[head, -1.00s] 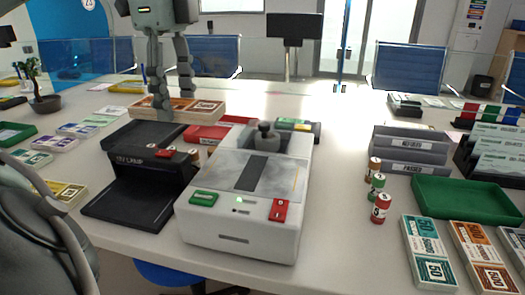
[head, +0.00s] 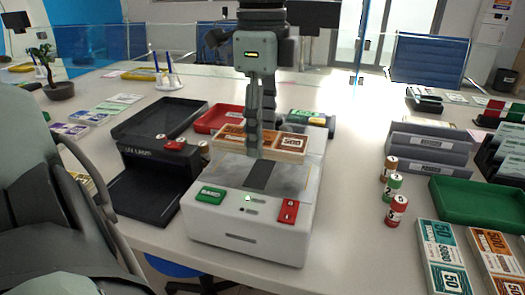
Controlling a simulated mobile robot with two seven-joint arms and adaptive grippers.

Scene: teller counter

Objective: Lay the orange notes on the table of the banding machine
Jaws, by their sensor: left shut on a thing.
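The bundle of orange notes (head: 291,144) is in the head view, over the rear part of the banding machine. My left gripper (head: 252,148) points down from above and is shut on the notes near their middle. The banding machine (head: 250,228) is a white box with a grey top table (head: 295,178) crossed by a dark strip, a green label and a red button on its front. I cannot tell whether the notes touch the table. The gripper and notes hide the machine's rear knob. My right gripper is not in view.
A black UV lamp unit (head: 150,160) stands left of the machine, with a red tray (head: 215,119) behind. Several coin rolls (head: 397,210) and a green tray (head: 470,203) are at right. Other note bundles (head: 495,248) lie front right. Part of my own body fills the left foreground.

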